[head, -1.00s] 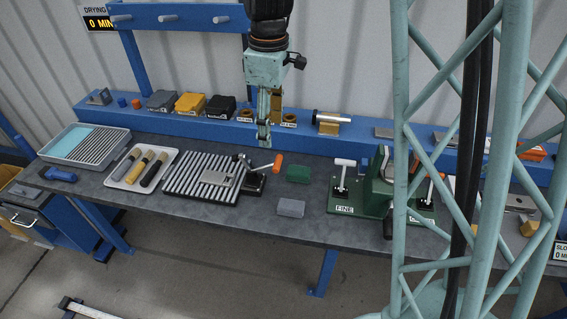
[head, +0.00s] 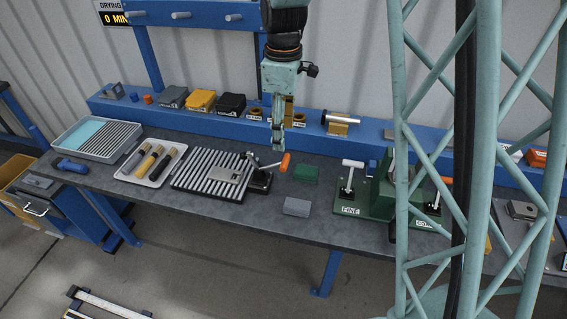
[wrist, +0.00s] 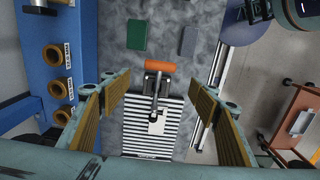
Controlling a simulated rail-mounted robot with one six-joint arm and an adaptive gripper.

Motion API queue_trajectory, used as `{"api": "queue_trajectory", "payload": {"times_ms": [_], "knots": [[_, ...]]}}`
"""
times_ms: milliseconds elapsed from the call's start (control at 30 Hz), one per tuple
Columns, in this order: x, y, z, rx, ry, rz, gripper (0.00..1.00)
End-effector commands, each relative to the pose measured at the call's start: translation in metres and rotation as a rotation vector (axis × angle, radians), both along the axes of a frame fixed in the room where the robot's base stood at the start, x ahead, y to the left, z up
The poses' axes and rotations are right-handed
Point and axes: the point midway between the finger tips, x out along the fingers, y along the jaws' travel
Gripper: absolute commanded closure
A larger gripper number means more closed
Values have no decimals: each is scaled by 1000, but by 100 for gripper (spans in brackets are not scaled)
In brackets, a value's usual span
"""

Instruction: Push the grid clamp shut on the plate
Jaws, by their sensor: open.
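The grid clamp (head: 261,180) has a black base at the right edge of the striped grid (head: 184,183). Its lever ends in an orange handle (head: 285,162) that sticks up and to the right; the handle also shows in the wrist view (wrist: 154,66). The grey plate (head: 224,172) lies flat on the grid, beside the clamp; it looks pale in the wrist view (wrist: 157,123). My gripper (head: 277,148) hangs above the bench near the handle. In the wrist view its fingers (wrist: 158,98) are spread wide and empty, with the clamp lever seen between them, apart from both.
A green block (head: 305,174) and a grey block (head: 297,207) lie right of the clamp. The green FINE press stand (head: 376,203) is farther right. A tray of rollers (head: 150,164) is left of the grid. A blue ledge (head: 190,118) with bushings runs behind.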

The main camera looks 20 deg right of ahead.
Motion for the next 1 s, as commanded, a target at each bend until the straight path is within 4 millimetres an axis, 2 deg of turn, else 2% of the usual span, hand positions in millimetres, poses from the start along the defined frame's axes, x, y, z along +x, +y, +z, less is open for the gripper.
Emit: {"api": "queue_trajectory", "payload": {"times_ms": [267, 1000], "knots": [[0, 0, -24, 0, 1, 0, 44], [-1, 0, -108, 0, 2, 0, 44]]}}
